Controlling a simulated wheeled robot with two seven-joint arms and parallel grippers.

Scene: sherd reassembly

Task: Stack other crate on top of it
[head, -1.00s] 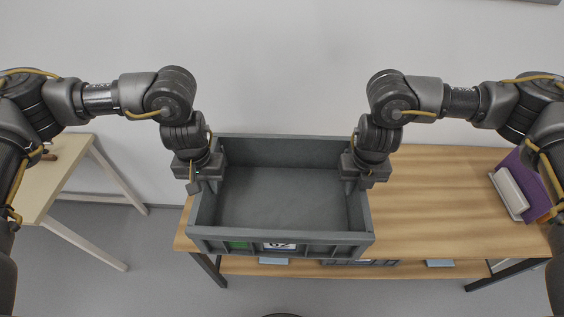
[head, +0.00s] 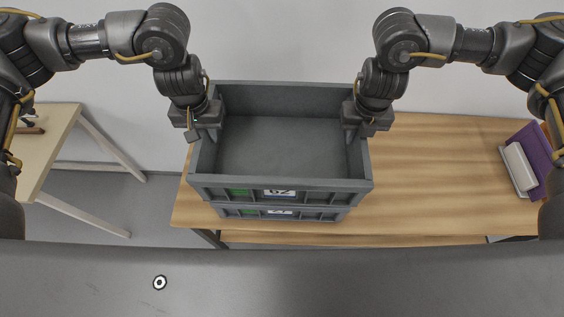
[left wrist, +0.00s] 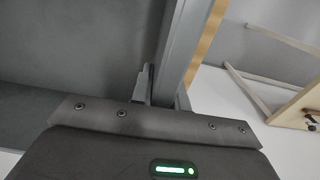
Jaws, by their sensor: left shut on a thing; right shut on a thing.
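A grey crate (head: 290,147) with an open, empty inside is held level between my two grippers. Its front wall carries a green patch and a white label. A second grey crate (head: 323,215) is directly below it on the wooden table, with only its front showing. I cannot tell whether the two touch. My left gripper (head: 207,128) is shut on the upper crate's left wall, and my right gripper (head: 355,127) is shut on its right wall. In the left wrist view the crate's wall (left wrist: 185,50) runs up from between the fingers, which are mostly hidden.
The wooden table (head: 440,180) has free room right of the crates. A purple thing (head: 538,152) and a white thing (head: 518,168) are at its right end. A pale table (head: 50,140) with a small brown object stands at the left.

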